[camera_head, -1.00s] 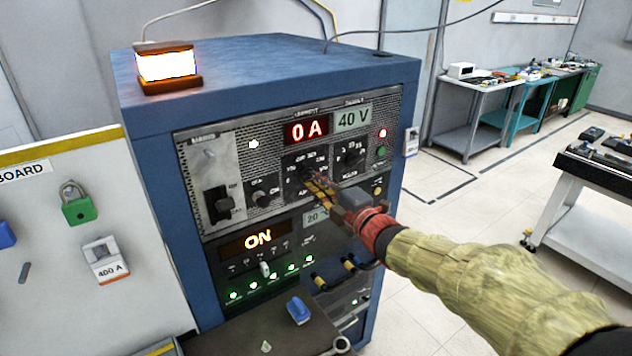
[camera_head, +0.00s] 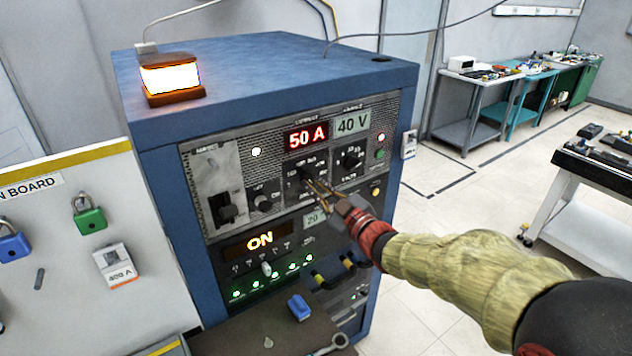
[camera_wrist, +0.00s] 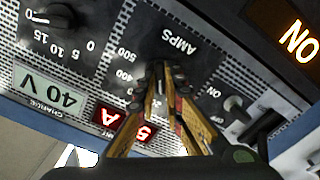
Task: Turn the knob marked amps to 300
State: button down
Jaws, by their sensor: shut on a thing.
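The AMPS knob (camera_head: 305,172) is a dark dial on the front panel of the blue cabinet, below the red display (camera_head: 306,135), which reads 50 A. My gripper (camera_head: 313,184) reaches it from the lower right, its fingers shut on the knob. In the wrist view my gripper (camera_wrist: 160,72) covers most of the knob and part of its scale. The AMPS label (camera_wrist: 178,41) and the marks 500 and 400 show upside down there. The knob's pointer is hidden.
The volts knob (camera_head: 351,158) sits just right, under a 40 V display (camera_head: 352,122). A switch (camera_head: 226,208) and a small knob (camera_head: 264,200) are left. A lit ON display (camera_head: 262,240) is below. A blue padlock (camera_head: 299,307) lies on the ledge in front.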

jog(key=m+p, duration=0.3)
jog(key=m, duration=0.2)
jog(key=shift+m, duration=0.3)
jog(key=shift+f+m+p, duration=0.1)
jog(key=shift+m+p, duration=1.1)
jog(key=shift+m, duration=1)
jog(key=c, duration=1.9)
grip_release()
jog(key=v, duration=1.2)
